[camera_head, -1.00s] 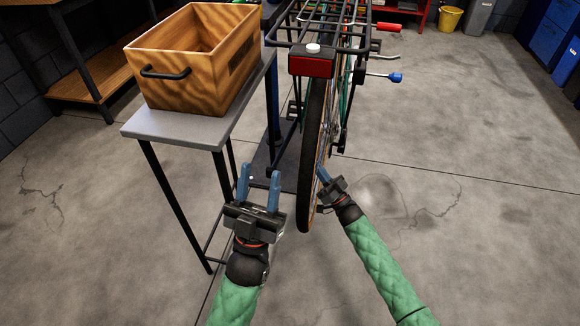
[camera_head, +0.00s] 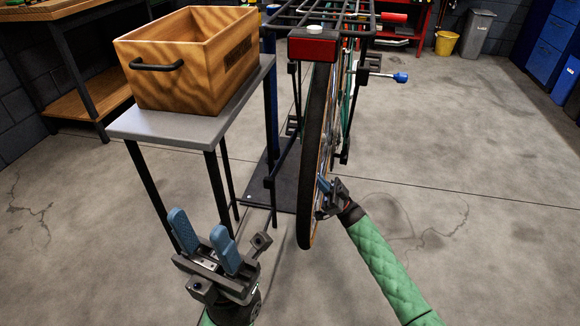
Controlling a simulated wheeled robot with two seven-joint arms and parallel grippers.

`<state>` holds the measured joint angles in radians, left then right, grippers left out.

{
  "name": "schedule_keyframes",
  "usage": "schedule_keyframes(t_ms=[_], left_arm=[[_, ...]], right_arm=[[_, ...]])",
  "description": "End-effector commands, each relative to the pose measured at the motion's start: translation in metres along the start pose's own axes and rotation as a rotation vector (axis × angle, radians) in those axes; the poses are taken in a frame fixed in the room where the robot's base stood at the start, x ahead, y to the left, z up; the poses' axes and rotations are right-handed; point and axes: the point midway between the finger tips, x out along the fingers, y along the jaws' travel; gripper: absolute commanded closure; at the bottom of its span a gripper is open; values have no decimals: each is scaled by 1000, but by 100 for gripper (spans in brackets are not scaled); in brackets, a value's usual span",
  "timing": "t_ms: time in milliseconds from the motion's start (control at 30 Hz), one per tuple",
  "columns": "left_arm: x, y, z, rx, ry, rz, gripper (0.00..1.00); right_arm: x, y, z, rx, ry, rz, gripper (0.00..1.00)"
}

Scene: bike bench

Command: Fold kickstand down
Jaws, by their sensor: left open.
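The bicycle's rear wheel (camera_head: 312,150) stands upright in the middle of the view, seen from behind. I cannot make out the kickstand for certain; thin dark bars (camera_head: 283,160) run down at the wheel's left side. My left gripper (camera_head: 202,224) is open and empty, its two blue fingers spread, low in front of the small table and left of the wheel, apart from both. My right gripper (camera_head: 324,186) is close at the wheel's right side, partly seen edge-on; whether it touches the wheel or is open is unclear.
A wooden crate (camera_head: 165,85) stands on a small grey table (camera_head: 165,125) to the left. A rear rack with a red reflector (camera_head: 312,50) is above the wheel. A blue-tipped lever (camera_head: 400,78) juts right. The floor (camera_head: 470,170) at right is clear.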

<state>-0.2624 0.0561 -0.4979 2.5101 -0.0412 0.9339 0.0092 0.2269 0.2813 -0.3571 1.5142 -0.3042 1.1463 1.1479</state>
Motion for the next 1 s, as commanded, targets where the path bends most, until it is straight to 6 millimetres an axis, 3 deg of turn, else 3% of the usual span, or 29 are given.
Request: schedule_keyframes(t_ms=[267,767,800,1000], left_arm=[[-2,0,0,-5,1,-2,55],[-15,2,2,-2,-11,10,55],[-20,2,2,-1,-14,13,55],[-29,4,4,3,-33,32,55]], right_arm=[[18,0,1,0,2,0,100],[103,0,0,-2,3,-1,100],[95,0,12,1,1,3,100],[88,0,32,1,1,3,100]])
